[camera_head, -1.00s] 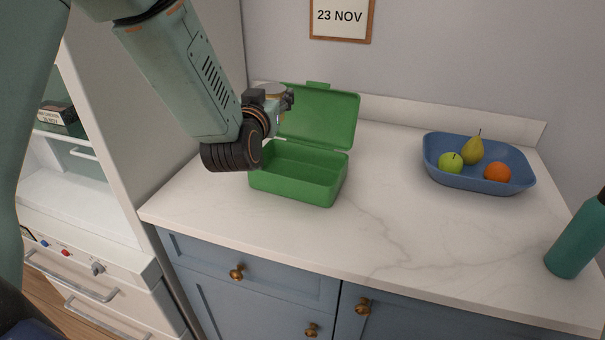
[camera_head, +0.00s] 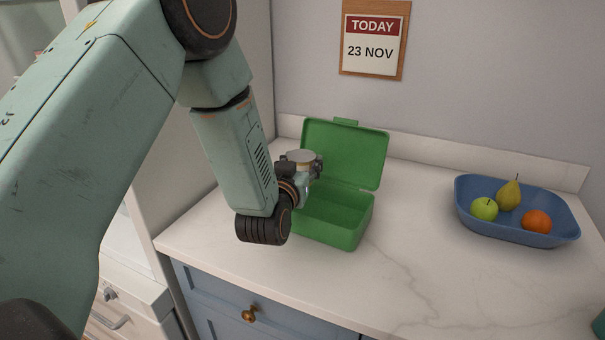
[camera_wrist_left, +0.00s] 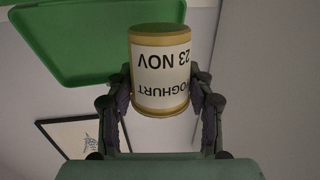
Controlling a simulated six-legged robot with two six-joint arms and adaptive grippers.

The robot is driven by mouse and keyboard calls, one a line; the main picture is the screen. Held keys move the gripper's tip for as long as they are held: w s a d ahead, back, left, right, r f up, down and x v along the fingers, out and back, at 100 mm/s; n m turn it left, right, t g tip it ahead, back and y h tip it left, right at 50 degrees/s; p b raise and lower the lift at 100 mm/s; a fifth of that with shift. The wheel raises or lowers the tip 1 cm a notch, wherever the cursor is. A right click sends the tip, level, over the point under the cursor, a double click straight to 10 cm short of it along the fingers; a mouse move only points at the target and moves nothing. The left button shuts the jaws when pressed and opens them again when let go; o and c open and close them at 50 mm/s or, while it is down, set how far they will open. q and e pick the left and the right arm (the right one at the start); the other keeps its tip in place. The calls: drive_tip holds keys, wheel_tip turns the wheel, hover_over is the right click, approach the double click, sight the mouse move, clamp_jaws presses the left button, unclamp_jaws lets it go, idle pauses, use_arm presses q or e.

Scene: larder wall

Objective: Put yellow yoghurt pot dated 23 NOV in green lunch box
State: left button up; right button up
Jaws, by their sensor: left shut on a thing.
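The yellow yoghurt pot (camera_wrist_left: 161,70) is in the left wrist view, its label upside down and reading YOGHURT and 23 NOV. My left gripper (camera_wrist_left: 163,95) is shut on the pot's sides. In the head view my left gripper (camera_head: 306,170) holds the pot (camera_head: 300,157) above the left part of the green lunch box (camera_head: 349,232); its pale top shows and the arm hides much of the rest. The lunch box stands open on the counter with its lid (camera_head: 347,155) raised at the back. The visible part of its inside is empty. My right gripper is not in view.
A blue tray (camera_head: 500,228) with a pear, a green apple and an orange stands at the right. A sign (camera_head: 372,50) on the wall reads TODAY 23 NOV. The marble counter (camera_head: 420,270) is clear between box and tray.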

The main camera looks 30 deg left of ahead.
use_arm(q)
drive_tip(key=shift+s+d+f, duration=0.1)
drive_tip(key=shift+s+f, duration=0.05)
drive_tip(key=shift+f, duration=0.8)
drive_tip(key=shift+f, duration=0.25)
drive_tip(key=shift+f+b, duration=0.2)
drive_tip(key=shift+b, duration=0.15)
drive_tip(key=shift+f, duration=0.2)
drive_tip(key=o, duration=1.2)
drive_tip(key=shift+o, duration=0.2)
drive_tip(key=shift+r, duration=0.1)
